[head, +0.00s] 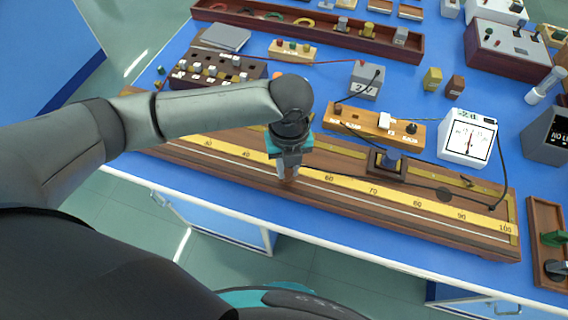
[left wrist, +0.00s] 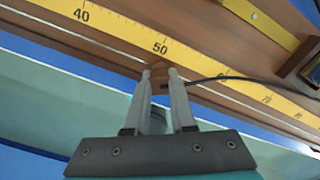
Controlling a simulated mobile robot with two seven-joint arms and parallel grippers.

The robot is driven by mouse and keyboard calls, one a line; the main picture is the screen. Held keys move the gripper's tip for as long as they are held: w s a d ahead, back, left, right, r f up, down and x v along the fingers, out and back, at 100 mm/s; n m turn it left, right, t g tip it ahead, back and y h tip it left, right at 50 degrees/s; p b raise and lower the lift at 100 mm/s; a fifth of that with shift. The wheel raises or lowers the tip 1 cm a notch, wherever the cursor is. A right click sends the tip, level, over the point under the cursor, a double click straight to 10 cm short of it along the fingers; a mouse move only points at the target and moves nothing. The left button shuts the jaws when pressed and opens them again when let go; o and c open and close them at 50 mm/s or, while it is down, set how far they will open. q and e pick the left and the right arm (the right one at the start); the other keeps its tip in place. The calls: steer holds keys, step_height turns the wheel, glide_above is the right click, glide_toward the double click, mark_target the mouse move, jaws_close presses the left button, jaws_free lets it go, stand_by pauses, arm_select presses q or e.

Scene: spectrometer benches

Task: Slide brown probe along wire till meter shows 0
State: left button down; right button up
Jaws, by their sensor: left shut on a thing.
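The long wooden wire board (head: 500,243) lies along the front of the blue bench, with a yellow scale (head: 345,182) and a thin pale wire. My left gripper (head: 289,178) points down over its middle. In the left wrist view its fingers (left wrist: 160,76) are shut on the small brown probe (left wrist: 159,87), close to the wire just past the 50 mark. The fingers hide much of the probe, so I cannot tell whether it touches the wire. A dark lead runs from it to the right. The white meter (head: 455,148) shows a red needle near the dial's middle; its reading is too small.
A dark block (head: 386,166) stands on the board to the right of my gripper. A wooden terminal box (head: 372,125), a grey cell (head: 366,80) and a resistance box (head: 216,74) stand behind the board. Leads cross the bench.

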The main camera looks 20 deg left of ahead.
arm_select(q)
steer(key=shift+s+d+p, duration=0.1)
steer(key=shift+d+p, duration=0.6)
steer(key=shift+d, duration=4.7)
steer(key=shift+d, duration=0.1)
steer(key=shift+s+f+p, duration=0.15)
steer(key=shift+p, duration=0.3)
steer(key=shift+s+a+f, duration=0.1)
steer(key=shift+a+f, duration=0.1)
stand_by(1.6)
